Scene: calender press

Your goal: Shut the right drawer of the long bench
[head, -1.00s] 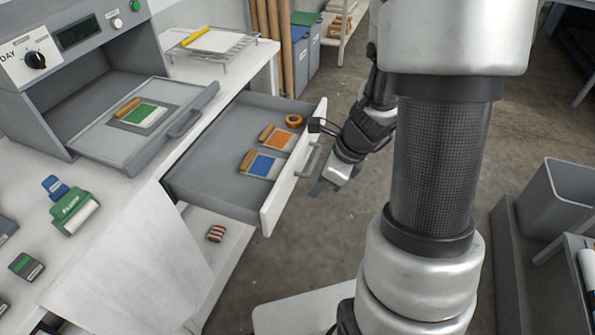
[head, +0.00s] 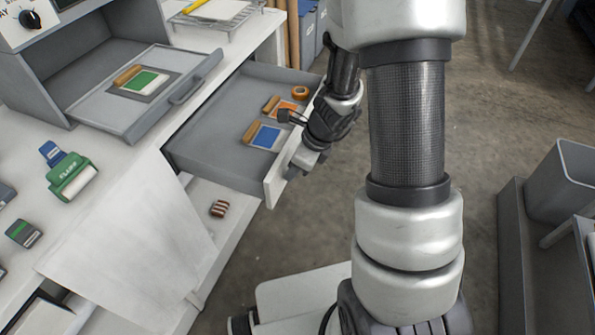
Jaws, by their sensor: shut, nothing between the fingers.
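The right drawer (head: 215,150) of the long bench (head: 145,205) stands pulled out, grey inside with a white front panel (head: 277,187).
Above the drawer, a grey press tray (head: 110,115) with a green card (head: 145,82) sticks out over the bench. A striped roll (head: 220,208) lies on the lower shelf. A grey bin (head: 565,185) stands at the right. The floor (head: 480,130) between is clear.

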